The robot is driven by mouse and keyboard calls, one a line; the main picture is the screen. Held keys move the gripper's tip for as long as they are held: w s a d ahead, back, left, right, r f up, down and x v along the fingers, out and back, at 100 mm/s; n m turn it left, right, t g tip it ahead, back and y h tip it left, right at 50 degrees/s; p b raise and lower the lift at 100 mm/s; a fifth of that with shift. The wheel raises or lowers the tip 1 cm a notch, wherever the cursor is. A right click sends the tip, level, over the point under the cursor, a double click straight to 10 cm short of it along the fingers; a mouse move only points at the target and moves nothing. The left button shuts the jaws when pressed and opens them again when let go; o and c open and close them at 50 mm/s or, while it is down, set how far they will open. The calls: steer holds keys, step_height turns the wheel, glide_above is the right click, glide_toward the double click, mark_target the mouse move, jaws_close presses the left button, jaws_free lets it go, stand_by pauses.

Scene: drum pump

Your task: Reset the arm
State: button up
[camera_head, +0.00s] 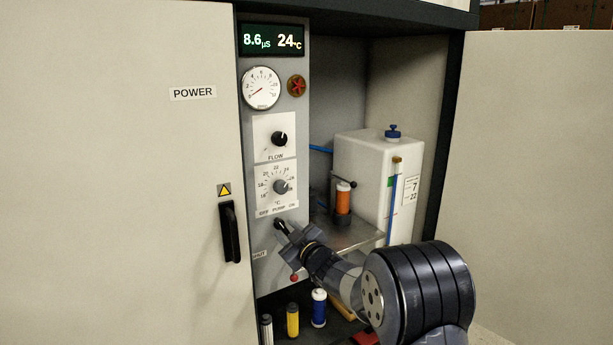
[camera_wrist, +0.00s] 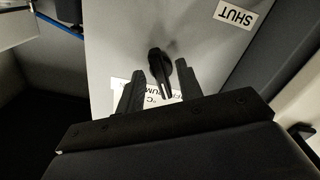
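My arm reaches from the lower right of the head view to the control panel (camera_head: 277,180). My gripper (camera_head: 285,231) is at the OFF PUMP ON switch, low on the panel. In the wrist view a small black switch lever (camera_wrist: 160,68) stands between my two fingers, which are spread apart. A gap shows on either side of the lever, so the gripper seems not to grip it. In the head view the gripper partly hides the switch, and its setting cannot be read.
Above are the temperature knob (camera_head: 281,187), flow knob (camera_head: 279,139), gauge (camera_head: 261,88) and red valve handle (camera_head: 296,86). The display (camera_head: 272,40) reads 8.6 µS and 24 °C. A white tank (camera_head: 365,185) and orange cartridge (camera_head: 343,201) stand right. A door handle (camera_head: 230,232) is left.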

steer(key=shift+w+a, duration=0.2)
steer(key=shift+w, duration=0.05)
steer(key=shift+s, duration=0.1)
